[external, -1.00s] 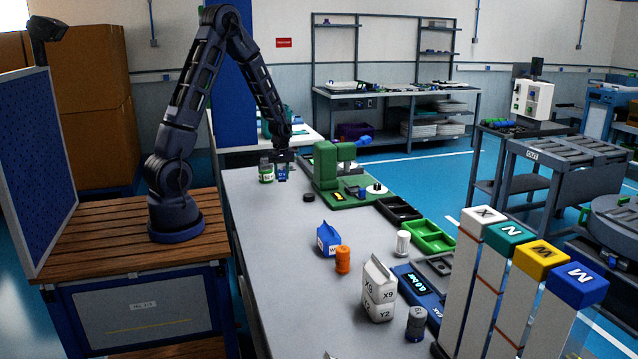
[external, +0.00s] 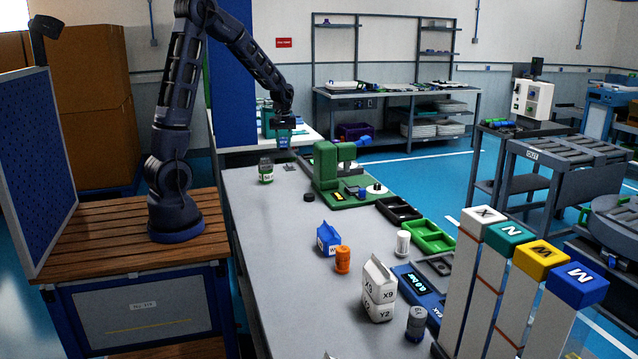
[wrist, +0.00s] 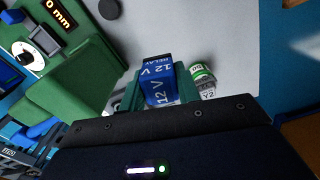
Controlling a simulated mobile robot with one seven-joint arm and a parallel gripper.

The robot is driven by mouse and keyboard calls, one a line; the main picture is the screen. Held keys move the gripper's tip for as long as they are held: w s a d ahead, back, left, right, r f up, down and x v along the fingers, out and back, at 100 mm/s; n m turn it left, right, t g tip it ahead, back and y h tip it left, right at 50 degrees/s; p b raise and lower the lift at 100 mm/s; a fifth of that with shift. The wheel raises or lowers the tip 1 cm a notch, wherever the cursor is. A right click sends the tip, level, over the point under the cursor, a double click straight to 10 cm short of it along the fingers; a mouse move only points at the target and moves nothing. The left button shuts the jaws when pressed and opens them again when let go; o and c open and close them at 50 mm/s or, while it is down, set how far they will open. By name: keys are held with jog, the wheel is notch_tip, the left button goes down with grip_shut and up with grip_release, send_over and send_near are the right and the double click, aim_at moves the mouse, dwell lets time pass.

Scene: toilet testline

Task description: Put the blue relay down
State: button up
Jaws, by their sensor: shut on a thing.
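The blue relay (wrist: 158,82), marked "12 V" and "RELAY", sits between the fingers of my gripper (wrist: 156,95) in the wrist view. My gripper is shut on it. In the external view my gripper (external: 284,132) points down above the far end of the grey bench (external: 300,290), and the relay (external: 283,141) shows small beneath it. The relay is held up, apart from the bench top. The gripper's fingertips are partly hidden behind the relay and the wrist housing.
A jar with a green label (external: 266,171) stands near the bench's far left edge, close to the gripper. A green machine (external: 335,172) stands to the right. A black puck (external: 308,197) lies in front. The bench's near left side is mostly clear.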

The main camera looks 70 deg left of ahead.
jog(key=w+a+r+m, duration=0.2)
jog(key=w+a, duration=0.5)
jog(key=a, duration=0.5)
jog(key=w+a+r+m, duration=0.1)
jog(key=w+a+m, duration=0.1)
jog(key=w+a, duration=0.7)
jog(key=w+a+r+m, duration=0.2)
jog(key=w+a, duration=0.4)
jog(key=a, duration=0.8)
jog(key=f, duration=1.9)
jog(key=shift+s+f, duration=0.25)
jog(key=shift+f, duration=0.05)
jog(key=shift+f, duration=0.6)
jog(key=o, duration=1)
jog(key=shift+r, duration=0.15)
notch_tip(320, 180, up, 13)
jog(key=shift+f, duration=0.1)
